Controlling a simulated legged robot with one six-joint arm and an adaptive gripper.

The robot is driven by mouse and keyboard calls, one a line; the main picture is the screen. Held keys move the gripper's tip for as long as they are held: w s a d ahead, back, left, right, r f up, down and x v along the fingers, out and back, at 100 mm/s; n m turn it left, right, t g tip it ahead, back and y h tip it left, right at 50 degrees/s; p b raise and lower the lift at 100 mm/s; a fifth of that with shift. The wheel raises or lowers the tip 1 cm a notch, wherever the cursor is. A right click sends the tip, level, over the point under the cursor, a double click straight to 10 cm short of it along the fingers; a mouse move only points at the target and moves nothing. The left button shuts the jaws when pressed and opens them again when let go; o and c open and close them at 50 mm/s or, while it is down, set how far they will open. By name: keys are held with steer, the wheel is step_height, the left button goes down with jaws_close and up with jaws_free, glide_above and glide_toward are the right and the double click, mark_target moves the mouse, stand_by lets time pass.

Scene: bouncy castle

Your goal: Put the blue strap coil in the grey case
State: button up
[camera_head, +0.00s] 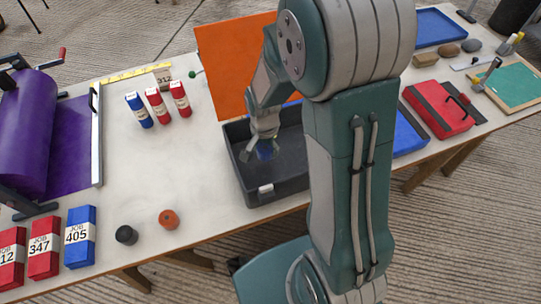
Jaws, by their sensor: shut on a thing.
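The grey case (236,163) stands open on the table in the middle of the head view, dark inside, with a pale latch on its front. An orange panel stands up behind it. My gripper (264,147) points down inside the outline of the case, near its left part. It is shut on the blue strap coil (266,152), of which only a small blue patch shows between the fingers. I cannot tell whether the coil touches the case floor. My arm hides the right part of the case.
The orange panel (225,60) rises behind the case. Small red and blue boxes (155,103) stand to the left, and black and orange round pieces (168,219) lie near the front edge. A purple roll (25,130) is far left. A red case (437,110) lies right. The table's middle left is clear.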

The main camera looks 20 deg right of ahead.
mark_target(264, 165)
steer(key=f, duration=0.4)
steer(key=shift+a+f, duration=0.3)
steer(key=shift+a, duration=0.05)
steer(key=shift+d+f, duration=0.25)
steer(key=shift+f, duration=0.2)
steer(key=o, duration=1.2)
steer(key=shift+a+f, duration=0.1)
steer(key=shift+a, duration=0.05)
steer(key=shift+c, duration=0.2)
